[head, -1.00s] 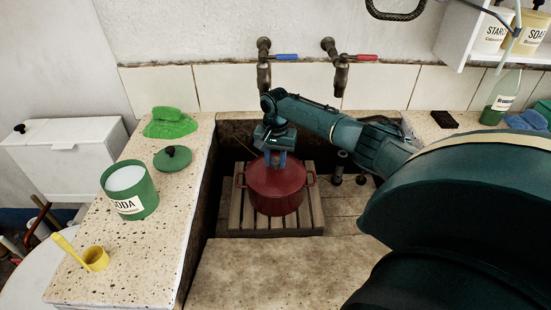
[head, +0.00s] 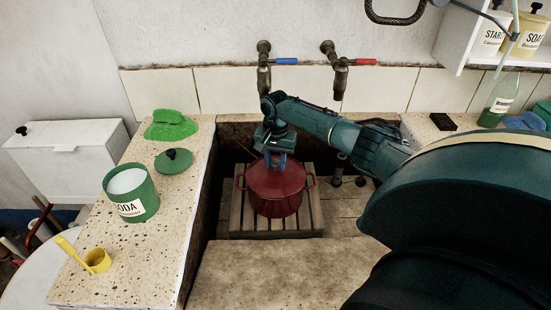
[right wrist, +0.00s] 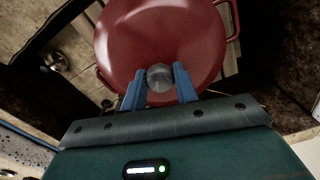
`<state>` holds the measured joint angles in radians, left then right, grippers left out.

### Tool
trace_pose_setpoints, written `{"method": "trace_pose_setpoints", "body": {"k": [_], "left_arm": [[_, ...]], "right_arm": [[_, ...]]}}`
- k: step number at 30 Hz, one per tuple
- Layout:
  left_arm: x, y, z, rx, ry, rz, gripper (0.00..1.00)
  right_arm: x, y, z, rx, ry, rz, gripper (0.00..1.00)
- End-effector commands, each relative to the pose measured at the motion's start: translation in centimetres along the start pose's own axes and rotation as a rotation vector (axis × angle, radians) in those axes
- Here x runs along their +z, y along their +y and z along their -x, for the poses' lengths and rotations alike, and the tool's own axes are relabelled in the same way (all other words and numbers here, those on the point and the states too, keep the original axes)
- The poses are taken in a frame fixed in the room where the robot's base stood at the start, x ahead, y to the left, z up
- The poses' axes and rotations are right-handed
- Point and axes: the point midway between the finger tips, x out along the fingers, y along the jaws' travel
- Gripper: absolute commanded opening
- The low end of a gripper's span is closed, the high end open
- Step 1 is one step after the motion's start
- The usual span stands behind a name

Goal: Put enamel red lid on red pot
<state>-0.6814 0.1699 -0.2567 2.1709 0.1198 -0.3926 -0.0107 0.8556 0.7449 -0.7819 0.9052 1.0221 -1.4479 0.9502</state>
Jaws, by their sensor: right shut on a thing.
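The red pot (head: 275,204) stands upright on a wooden slatted rack in the trough, with a handle on each side. The red enamel lid (head: 262,180) is on top of the pot and appears seated on its rim. In the right wrist view the lid (right wrist: 160,40) fills the upper middle, with a pot handle beyond its edge. My right gripper (head: 276,162) is above the lid. Its blue fingers (right wrist: 159,82) are shut on the lid's round grey knob (right wrist: 160,77). The lid's far rim is partly hidden by the gripper. My left gripper is not in view.
The slatted rack (head: 240,222) lies in the trough. Two taps (head: 264,68) hang on the wall behind. On the left ledge are a green soda tin (head: 138,186), its green lid (head: 174,161), a green cloth (head: 170,126) and a yellow scoop (head: 97,261).

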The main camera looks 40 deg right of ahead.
Motion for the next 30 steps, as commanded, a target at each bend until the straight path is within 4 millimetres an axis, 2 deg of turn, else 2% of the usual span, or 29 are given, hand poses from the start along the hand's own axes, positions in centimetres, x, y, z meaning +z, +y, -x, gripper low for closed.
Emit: {"method": "trace_pose_setpoints", "body": {"k": [24,25,30], "left_arm": [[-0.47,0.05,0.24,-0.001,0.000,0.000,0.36],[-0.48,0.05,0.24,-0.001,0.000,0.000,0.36],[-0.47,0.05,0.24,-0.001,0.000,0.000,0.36]], "right_arm": [[-0.02,0.00,-0.38,-0.001,0.001,0.000,0.00],[-0.02,0.00,-0.37,-0.001,0.001,0.000,0.32],[-0.01,0.00,-0.38,-0.001,0.000,0.000,0.46]]}}
